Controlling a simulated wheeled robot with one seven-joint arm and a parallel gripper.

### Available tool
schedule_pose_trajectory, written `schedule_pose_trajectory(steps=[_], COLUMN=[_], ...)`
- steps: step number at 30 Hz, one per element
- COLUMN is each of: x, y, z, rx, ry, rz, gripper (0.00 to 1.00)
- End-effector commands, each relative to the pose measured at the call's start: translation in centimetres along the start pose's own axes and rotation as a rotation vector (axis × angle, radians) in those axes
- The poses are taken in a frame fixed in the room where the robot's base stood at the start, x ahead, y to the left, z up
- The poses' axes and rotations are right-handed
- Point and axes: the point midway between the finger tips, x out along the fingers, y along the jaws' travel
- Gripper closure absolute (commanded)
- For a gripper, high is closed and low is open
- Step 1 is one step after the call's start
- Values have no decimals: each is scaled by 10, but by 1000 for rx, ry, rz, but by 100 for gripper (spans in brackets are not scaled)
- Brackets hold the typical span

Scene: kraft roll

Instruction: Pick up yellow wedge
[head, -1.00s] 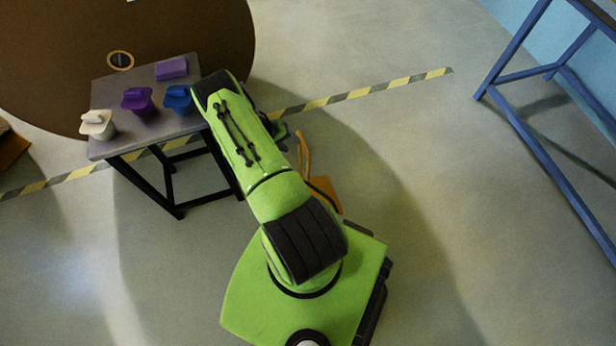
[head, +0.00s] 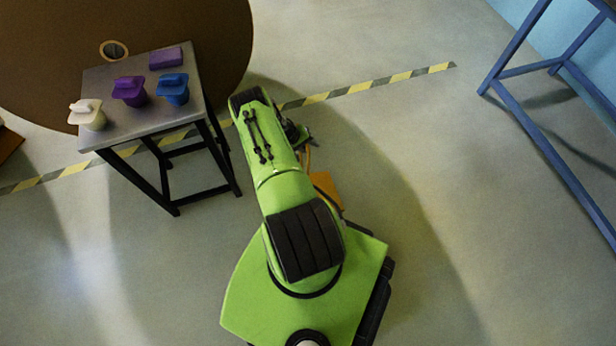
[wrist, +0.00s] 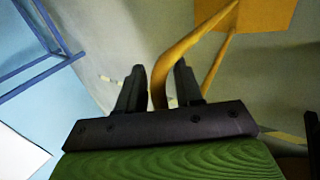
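The yellow wedge (head: 327,190) shows orange-yellow on the floor in the head view, partly hidden behind my arm. In the wrist view its flat body (wrist: 258,14) is at the top right, and its bent bar handle (wrist: 192,42) curves down into the gap between my fingers. My gripper (wrist: 160,84) is open, with a clear gap between its two dark fingers. The handle appears nearer the left finger, and I see no grip on it. In the head view my gripper (head: 299,135) is largely hidden beside my green arm, near the handle's top.
A grey table (head: 150,122) at left holds a white cup (head: 87,116), a purple cup (head: 131,91), a blue cup (head: 173,89) and a purple block (head: 166,58). A big brown roll (head: 215,35) stands behind. A blue frame (head: 545,145) stands right. Open floor lies between.

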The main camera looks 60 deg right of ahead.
Motion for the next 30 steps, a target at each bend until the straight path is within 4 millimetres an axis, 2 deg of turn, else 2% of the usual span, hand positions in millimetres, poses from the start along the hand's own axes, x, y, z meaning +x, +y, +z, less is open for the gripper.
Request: schedule_pose_trajectory(steps=[1,6,7,30], x=[0,0,0,0], y=[0,0,0,0], z=[0,0,0,1], rx=[0,0,0,-3], ry=[0,0,0,-2], rz=[0,0,0,0], gripper=[73,99,100,100])
